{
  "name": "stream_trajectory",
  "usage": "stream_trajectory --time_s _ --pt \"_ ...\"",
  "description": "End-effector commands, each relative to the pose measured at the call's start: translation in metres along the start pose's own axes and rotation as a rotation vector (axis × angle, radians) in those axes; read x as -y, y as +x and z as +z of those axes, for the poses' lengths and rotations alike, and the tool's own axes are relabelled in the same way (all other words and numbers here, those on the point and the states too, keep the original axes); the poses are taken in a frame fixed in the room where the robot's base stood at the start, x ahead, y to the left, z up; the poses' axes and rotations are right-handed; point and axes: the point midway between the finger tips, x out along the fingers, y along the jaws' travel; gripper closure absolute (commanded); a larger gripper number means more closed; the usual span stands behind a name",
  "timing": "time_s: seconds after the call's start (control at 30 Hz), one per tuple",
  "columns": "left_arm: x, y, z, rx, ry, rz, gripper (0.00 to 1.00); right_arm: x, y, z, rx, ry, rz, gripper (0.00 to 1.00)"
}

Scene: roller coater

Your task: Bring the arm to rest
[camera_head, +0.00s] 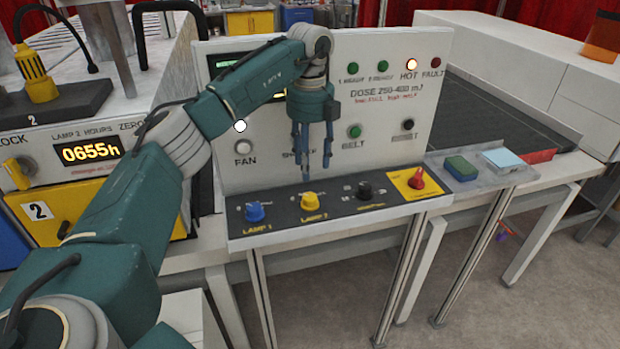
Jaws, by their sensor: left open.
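My left arm comes in from the lower left and bends across in front of a white control panel (385,70). My left gripper (316,172) hangs downward with its fingers apart and nothing between them. It is just in front of the panel face, above the sloped dark knob strip (340,220). The yellow lamp 2 knob (310,201) is almost below the fingertips, apart from them as far as I can tell. The arm and gripper hide part of the panel's display and labels. My right gripper does not show.
The strip also holds a blue knob (255,212), a black knob (365,190) and a red switch (417,178) on yellow. Right of it a small tray (492,179) holds a green block and a light-blue pad. A dark conveyor belt (500,118) lies behind. A lamp-hours cabinet (30,185) stands left.

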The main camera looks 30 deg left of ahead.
Motion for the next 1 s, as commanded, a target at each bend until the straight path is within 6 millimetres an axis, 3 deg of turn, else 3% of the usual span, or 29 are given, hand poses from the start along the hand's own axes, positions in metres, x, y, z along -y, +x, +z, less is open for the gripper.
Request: stream_trajectory --time_s 0.2,0.8,0.93,1.0 --pt "0.0 -0.02 0.0 0.0 0.001 0.001 0.51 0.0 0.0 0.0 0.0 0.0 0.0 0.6" --pt "0.002 -0.021 -0.001 -0.001 0.005 -0.002 0.51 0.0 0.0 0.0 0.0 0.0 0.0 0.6" --pt "0.022 -0.008 -0.013 -0.018 0.06 -0.05 0.51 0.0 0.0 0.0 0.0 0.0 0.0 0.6" --pt "0.047 0.006 -0.029 -0.042 0.122 -0.113 0.51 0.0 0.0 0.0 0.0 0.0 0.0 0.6"
